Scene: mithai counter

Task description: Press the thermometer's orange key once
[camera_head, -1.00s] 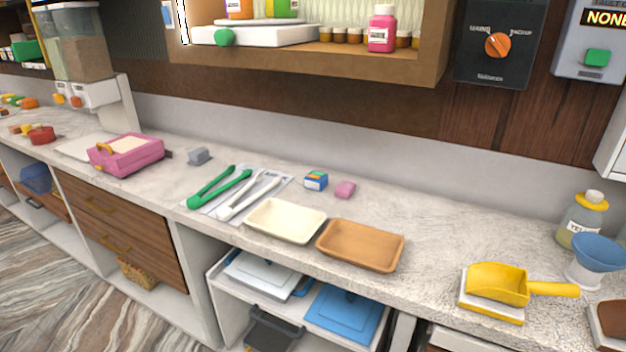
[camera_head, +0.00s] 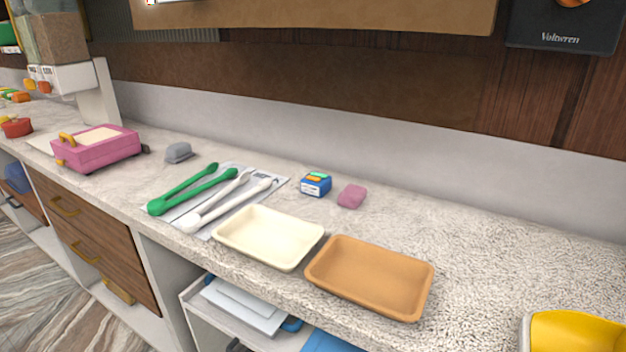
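No thing in view is clearly readable as a thermometer. A small blue box (camera_head: 316,185) with a pale front face and green and orange patches on top stands on the counter behind the trays; it may be the thermometer, but its details are too small to tell. Neither my left nor my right gripper is in view, and nothing touches the box.
A pink block (camera_head: 351,196) lies right of the box. A cream tray (camera_head: 268,263) and a brown tray (camera_head: 370,311) lie in front. Green tongs (camera_head: 192,190) and white tongs (camera_head: 228,205) lie left.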

